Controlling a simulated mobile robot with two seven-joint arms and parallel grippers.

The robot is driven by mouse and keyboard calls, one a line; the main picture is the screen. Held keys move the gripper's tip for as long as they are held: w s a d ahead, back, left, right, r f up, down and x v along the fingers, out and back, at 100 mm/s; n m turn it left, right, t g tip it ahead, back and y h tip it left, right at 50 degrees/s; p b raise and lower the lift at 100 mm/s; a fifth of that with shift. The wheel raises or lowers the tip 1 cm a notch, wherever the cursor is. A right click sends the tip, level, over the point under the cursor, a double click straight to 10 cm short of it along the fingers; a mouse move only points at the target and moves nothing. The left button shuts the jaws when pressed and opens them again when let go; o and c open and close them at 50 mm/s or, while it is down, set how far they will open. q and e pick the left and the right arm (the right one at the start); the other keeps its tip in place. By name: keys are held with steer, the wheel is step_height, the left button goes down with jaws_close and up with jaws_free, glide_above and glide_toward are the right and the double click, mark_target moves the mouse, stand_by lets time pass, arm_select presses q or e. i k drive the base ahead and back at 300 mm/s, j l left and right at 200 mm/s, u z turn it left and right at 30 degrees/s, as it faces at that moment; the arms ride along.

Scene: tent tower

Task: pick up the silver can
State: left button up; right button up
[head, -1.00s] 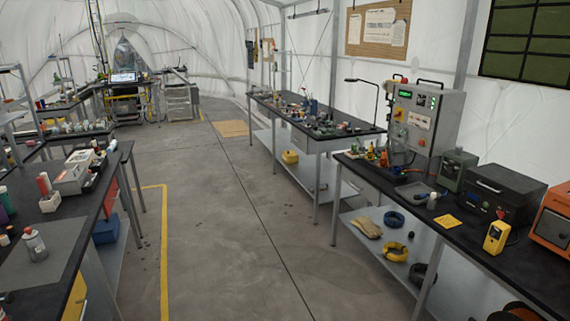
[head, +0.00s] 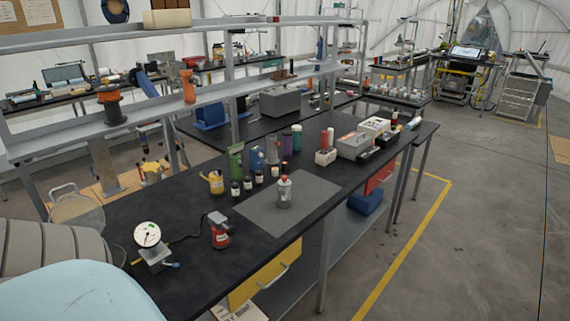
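The silver can (head: 284,193) stands upright on a grey mat (head: 310,201) on the black workbench, in the middle of the head view. It has a reddish top. Neither of my grippers shows in the head view, and nothing is touching the can.
Several small dark bottles (head: 247,183) stand left of the can, with a yellow can (head: 216,183) and a green bottle (head: 236,162) behind. A red-based device (head: 219,232) and a round dial gauge (head: 148,236) stand nearer. A metal shelf (head: 170,105) rises behind. Floor (head: 440,260) on the right is clear.

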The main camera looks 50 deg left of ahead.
mark_target(284, 189)
steer(key=i, duration=0.8)
steer(key=i+j, duration=0.15)
steer(key=i, duration=0.65)
steer(key=i+l+u, duration=0.15)
steer(key=i+u, duration=0.2)
steer(key=i+l+u, duration=0.35)
steer(key=i, duration=0.15)
steer(key=u, duration=1.8)
